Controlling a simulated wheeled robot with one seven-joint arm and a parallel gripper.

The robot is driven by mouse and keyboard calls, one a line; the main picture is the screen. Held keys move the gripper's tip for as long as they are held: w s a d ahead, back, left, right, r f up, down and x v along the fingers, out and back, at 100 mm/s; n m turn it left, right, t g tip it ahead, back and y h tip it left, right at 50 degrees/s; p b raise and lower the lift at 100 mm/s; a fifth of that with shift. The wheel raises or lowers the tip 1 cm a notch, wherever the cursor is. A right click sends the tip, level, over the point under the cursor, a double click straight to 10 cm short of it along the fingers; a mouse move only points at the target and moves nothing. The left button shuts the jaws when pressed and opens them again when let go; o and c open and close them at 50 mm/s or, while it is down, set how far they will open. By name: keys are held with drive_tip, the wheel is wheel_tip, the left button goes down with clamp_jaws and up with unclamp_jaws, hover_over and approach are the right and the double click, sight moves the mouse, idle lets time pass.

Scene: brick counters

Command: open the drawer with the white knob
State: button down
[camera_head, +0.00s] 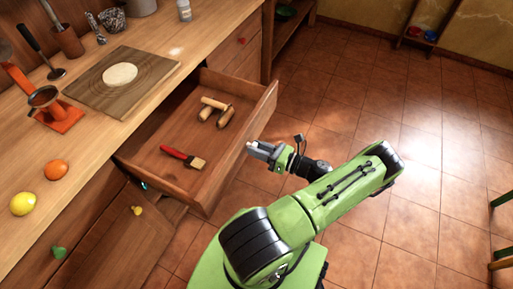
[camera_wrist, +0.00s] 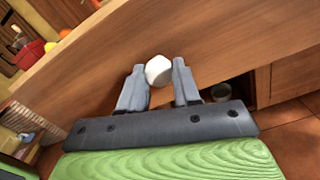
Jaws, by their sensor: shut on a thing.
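The wooden drawer (camera_head: 164,137) stands pulled out from the counter in the head view. Inside it lie a brush with a red handle (camera_head: 181,155) and several wooden pieces (camera_head: 215,110). My gripper (camera_head: 250,146) is at the outside of the drawer front. In the wrist view, the white knob (camera_wrist: 158,71) sits on the wooden drawer front (camera_wrist: 205,45), between the two grey fingertips of my gripper (camera_wrist: 158,82). The fingers are shut on the knob. In the head view the knob is mostly hidden by the fingers.
The counter (camera_head: 150,30) holds a cutting board (camera_head: 95,92) with round dough, an orange (camera_head: 56,169) and a lemon (camera_head: 22,204). A door with a yellow knob (camera_head: 137,210) is below left.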

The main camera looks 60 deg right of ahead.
drive_tip(key=c, duration=0.8)
unclamp_jaws()
drive_tip(key=s, duration=1.5)
drive_tip(key=shift+s+d, duration=0.2)
drive_tip(key=shift+s, duration=0.2)
